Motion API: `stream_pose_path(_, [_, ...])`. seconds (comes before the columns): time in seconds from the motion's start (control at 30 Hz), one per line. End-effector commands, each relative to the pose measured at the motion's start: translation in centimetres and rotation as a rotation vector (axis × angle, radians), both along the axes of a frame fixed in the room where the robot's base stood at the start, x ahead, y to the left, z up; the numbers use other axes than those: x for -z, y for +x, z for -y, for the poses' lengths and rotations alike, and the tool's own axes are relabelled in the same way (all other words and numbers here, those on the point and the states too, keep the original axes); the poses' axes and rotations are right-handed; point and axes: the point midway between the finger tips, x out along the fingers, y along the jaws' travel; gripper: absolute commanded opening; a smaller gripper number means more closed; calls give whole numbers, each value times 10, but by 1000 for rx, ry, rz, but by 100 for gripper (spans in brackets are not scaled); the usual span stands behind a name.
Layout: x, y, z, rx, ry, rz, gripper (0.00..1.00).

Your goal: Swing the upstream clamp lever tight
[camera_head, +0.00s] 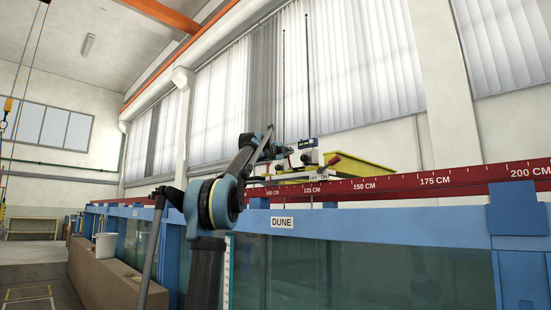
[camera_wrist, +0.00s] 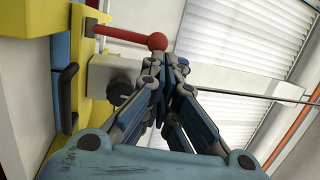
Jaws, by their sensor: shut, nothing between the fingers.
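A lever with a red grip and a rounded red end (camera_wrist: 132,35) juts from the yellow carriage (camera_wrist: 70,18) in the wrist view. My gripper (camera_wrist: 167,72) is shut and empty, its fingertips close to the lever's rounded end; I cannot tell whether they touch. In the head view my gripper (camera_head: 284,152) is at the left side of the carriage, small and partly overlapping it. Another red-tipped lever (camera_head: 333,160) shows on the carriage's right side. I cannot tell from the pictures which lever is upstream.
A dark round knob (camera_wrist: 120,92) and a black handle (camera_wrist: 65,85) sit beside the lever. A yellow tray (camera_head: 362,168) is on the carriage. The red scale rail (camera_head: 400,187) runs along the blue-framed glass flume (camera_head: 400,260). A thin rod (camera_wrist: 250,92) crosses behind my fingers.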

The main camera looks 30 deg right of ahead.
Motion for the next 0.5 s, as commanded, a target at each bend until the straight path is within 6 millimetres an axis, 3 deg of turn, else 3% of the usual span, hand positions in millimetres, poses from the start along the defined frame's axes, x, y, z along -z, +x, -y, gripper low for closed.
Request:
stream_pose_path(0.13, [-8, -6, 21, 15, 0, 2, 0])
stream_pose_path(0.5, [-17, -4, 43, 16, 0, 0, 0])
